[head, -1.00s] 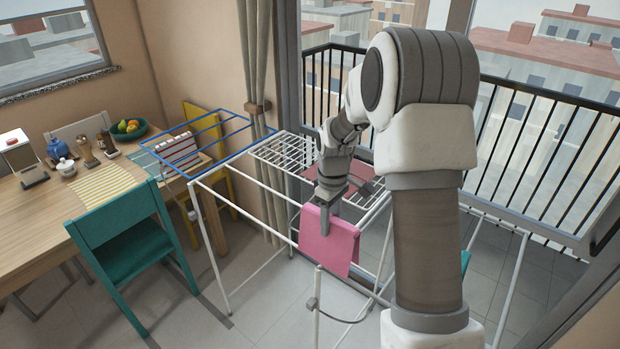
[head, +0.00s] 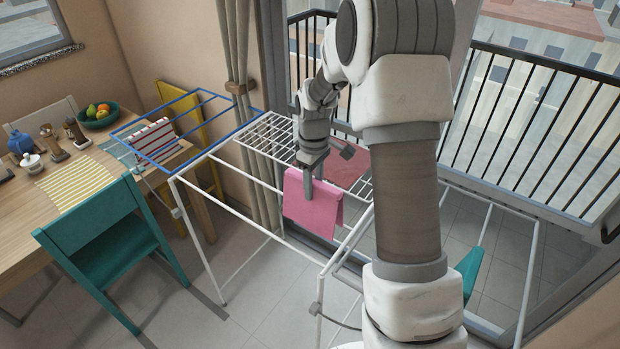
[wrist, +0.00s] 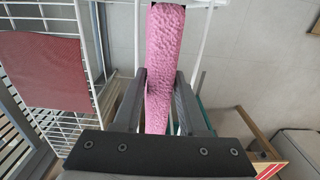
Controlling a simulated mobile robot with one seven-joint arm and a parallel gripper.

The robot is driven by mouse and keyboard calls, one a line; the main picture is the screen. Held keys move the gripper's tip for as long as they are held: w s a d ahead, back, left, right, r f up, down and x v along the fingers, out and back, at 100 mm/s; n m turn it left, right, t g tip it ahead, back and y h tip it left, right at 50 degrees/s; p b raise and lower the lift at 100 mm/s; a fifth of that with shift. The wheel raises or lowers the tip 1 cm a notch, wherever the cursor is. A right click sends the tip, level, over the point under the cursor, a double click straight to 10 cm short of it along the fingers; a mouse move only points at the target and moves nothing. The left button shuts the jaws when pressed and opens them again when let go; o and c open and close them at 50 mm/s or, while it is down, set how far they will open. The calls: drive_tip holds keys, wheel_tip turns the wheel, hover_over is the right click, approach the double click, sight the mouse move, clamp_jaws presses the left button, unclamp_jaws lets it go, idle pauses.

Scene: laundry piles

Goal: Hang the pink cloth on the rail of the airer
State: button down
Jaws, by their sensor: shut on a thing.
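The pink cloth (head: 322,214) hangs folded over at its top, with its lower part hanging down. My gripper (head: 309,193) points down and is shut on the cloth's top part. The wrist view shows the cloth (wrist: 163,50) as a narrow strip from above, with my gripper's fingers (wrist: 158,105) on either side. The airer (head: 268,228) has white rails and legs, with a blue-railed wing at its left. The cloth is among the white rails; I cannot tell whether it rests on one or is beside it.
A dull red cloth (head: 345,168) lies on the white wire grid (head: 268,140) behind the gripper. A striped cloth (head: 155,138) is by the blue wing (head: 140,118). A teal chair (head: 95,230) and a wooden table (head: 20,200) stand at left. The balcony railing (head: 540,120) is at right.

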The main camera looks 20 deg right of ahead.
drive_tip(key=shift+s+a+b, duration=0.65)
drive_tip(key=shift+s+a, duration=2)
drive_tip(key=shift+a, duration=1)
drive_tip(key=shift+f+b, duration=5.3)
drive_tip(key=shift+f, duration=1.75)
drive_tip(key=shift+c, duration=1.9)
unclamp_jaws()
wheel_tip(320, 180, up, 18)
drive_tip(key=p, duration=0.1)
drive_tip(key=shift+f, duration=0.2)
